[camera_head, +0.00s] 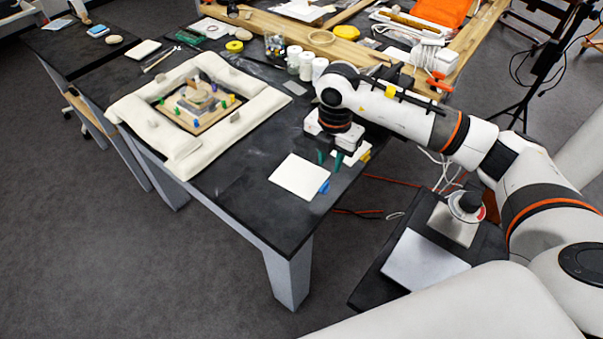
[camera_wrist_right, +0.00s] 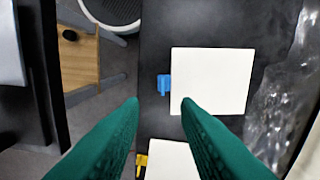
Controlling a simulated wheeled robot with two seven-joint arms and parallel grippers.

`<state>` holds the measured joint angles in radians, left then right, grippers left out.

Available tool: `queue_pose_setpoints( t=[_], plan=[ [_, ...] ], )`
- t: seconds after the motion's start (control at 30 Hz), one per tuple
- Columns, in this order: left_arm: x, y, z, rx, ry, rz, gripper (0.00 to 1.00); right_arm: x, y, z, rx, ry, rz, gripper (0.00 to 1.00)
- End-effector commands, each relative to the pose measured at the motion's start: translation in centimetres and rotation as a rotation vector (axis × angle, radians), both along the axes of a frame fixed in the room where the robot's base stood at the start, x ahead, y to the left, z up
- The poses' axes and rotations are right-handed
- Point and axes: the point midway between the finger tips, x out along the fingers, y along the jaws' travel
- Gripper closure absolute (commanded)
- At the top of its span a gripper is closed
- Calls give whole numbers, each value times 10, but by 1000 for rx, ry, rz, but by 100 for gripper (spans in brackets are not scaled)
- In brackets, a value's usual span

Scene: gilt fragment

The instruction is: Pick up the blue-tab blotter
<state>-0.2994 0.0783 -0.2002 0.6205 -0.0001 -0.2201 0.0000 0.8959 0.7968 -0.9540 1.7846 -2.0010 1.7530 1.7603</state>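The blue-tab blotter (camera_head: 299,177) is a flat white sheet on the black table near its front corner, with a blue tab (camera_head: 324,187) at its right end. In the right wrist view the blotter (camera_wrist_right: 211,81) lies flat, with its blue tab (camera_wrist_right: 164,82) on the left side. My right gripper (camera_head: 329,160) is above the table, just beyond the blotter. Its green fingers (camera_wrist_right: 160,103) are apart with nothing between them. A yellow-tab blotter (camera_wrist_right: 166,161) lies partly under the right fingers. My left gripper is not in view.
A padded cream frame (camera_head: 180,150) around a gilt fragment (camera_head: 197,103) lies left of the blotter. White bottles (camera_head: 305,66) stand behind my right arm. The table's front edge runs close to the blotter, and bare tabletop lies between it and the frame.

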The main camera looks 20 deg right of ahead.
Motion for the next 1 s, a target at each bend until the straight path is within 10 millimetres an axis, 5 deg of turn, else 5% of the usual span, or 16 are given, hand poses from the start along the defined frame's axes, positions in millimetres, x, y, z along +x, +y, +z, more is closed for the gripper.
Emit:
queue_pose_setpoints(
  t=[0.6,0.9,1.0],
  plan=[
    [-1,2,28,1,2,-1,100,0,4,-73,3,2,3,71],
    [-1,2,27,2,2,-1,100,1,4,-80,3,-1,5,71],
    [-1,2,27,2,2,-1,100,1,4,-80,4,-1,5,84]
  ],
)
